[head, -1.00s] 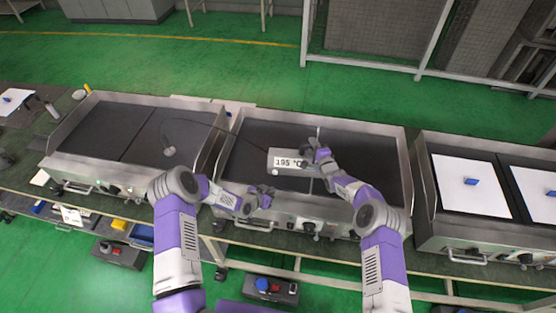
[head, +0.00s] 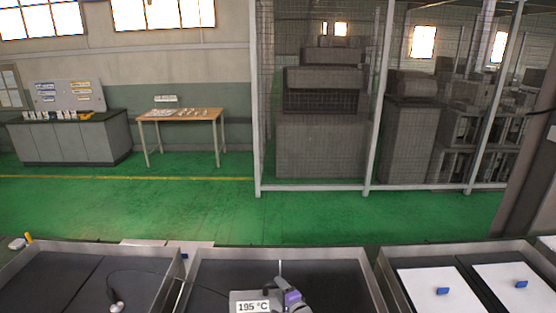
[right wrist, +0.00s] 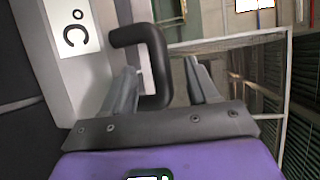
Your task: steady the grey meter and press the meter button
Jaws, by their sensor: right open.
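The grey meter (head: 240,296) is at the bottom edge of the head view, its white display reading 195 °C. Its lower part is cut off. In the right wrist view the meter (right wrist: 98,20) is at upper left, with "°C" showing and a dark bent handle (right wrist: 155,50) beside it. My right gripper (right wrist: 162,85) is open, one finger on each side of the handle; I cannot tell if they touch it. In the head view the right gripper (head: 290,297) is at the meter's right side. The meter button is not visible. My left gripper is out of view.
The meter is over the middle hot plate (head: 335,285). A probe (head: 116,307) with a thin cable lies on the left plate (head: 45,275). White sheets (head: 432,285) with blue blocks lie on the right plates. Green floor and a mesh fence (head: 260,120) are beyond.

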